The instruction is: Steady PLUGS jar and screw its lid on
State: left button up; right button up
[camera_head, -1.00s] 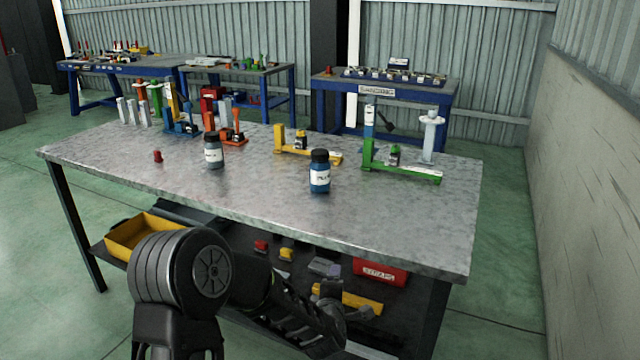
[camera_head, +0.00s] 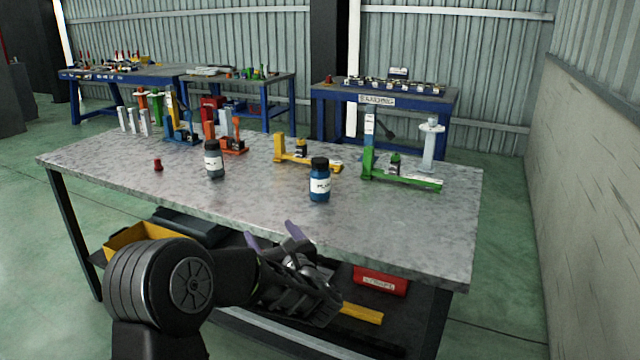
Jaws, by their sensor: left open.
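A blue jar (camera_head: 320,184) with a white label and a black top stands upright near the front edge of the metal workbench. Its label is too small to read surely. A grey jar (camera_head: 214,162), also with a white label and black top, stands upright to its left. I cannot tell how tightly either top sits. My left gripper (camera_head: 273,238) is open and empty at the bench's front edge, in front of and left of the blue jar, apart from it. Its purplish fingertips point up. My right gripper is out of view.
The workbench (camera_head: 420,240) has free room right of the blue jar. A small red piece (camera_head: 158,165) lies at left. A yellow stand (camera_head: 292,156) and a green stand (camera_head: 400,178) are behind the jars. A yellow bin (camera_head: 125,240) and a red bin (camera_head: 381,281) sit below.

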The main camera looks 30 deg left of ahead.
aim_at(319, 179)
jog(key=i, duration=1)
